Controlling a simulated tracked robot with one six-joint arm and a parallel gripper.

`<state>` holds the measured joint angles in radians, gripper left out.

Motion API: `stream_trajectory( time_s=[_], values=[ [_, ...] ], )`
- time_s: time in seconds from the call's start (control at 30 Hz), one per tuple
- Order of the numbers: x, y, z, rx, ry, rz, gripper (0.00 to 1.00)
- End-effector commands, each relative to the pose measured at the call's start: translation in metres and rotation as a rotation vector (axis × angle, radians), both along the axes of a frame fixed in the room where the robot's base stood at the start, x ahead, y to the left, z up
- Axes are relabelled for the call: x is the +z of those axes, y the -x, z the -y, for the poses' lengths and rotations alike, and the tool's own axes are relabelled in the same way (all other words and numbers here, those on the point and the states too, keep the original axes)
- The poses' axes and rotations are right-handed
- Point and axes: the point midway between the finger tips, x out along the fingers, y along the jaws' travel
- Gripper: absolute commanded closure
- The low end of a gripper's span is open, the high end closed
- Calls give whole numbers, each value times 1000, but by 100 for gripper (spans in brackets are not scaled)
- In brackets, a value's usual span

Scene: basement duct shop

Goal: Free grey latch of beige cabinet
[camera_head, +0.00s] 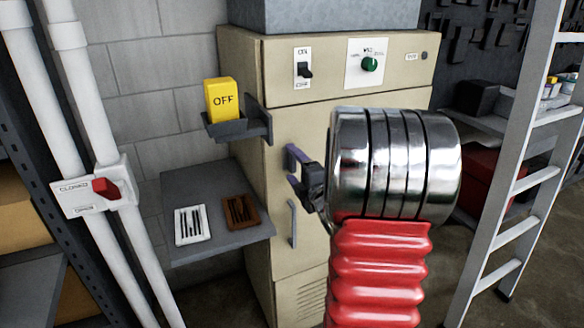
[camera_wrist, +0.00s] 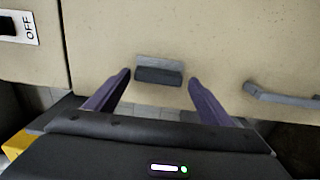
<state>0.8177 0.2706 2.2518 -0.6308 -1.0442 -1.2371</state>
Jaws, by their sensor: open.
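The beige cabinet (camera_head: 350,90) stands in the middle of the head view, and its door face fills the upper part of the wrist view (camera_wrist: 230,40). The grey latch (camera_wrist: 160,72) is a small light plate with a darker block, on the door near its edge. My gripper (camera_head: 291,167) is at the door's left side in the head view, where I cannot make out the latch clearly. In the wrist view my gripper (camera_wrist: 159,78) is open, with one purple finger on each side of the latch. Contact with the latch is not visible.
A grey bar handle (camera_head: 292,222) is below my gripper on the door. A yellow OFF block (camera_head: 221,100) sits in a dark bracket at left. A grey shelf (camera_head: 215,170) holds two small slotted plates. A ladder (camera_head: 530,180) leans at right; white pipes (camera_head: 85,100) stand left.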

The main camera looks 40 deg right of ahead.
Motion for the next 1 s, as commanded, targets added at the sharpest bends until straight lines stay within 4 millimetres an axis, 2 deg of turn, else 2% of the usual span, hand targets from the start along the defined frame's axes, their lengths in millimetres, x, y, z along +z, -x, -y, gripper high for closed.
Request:
stream_trajectory(
  time_s=[0.27,0.47,1.0],
  values=[
    [2,2,1,-3,1,3,25],
    [1,17,-3,-5,0,2,25],
    [1,105,-28,-6,1,3,25]
  ],
)
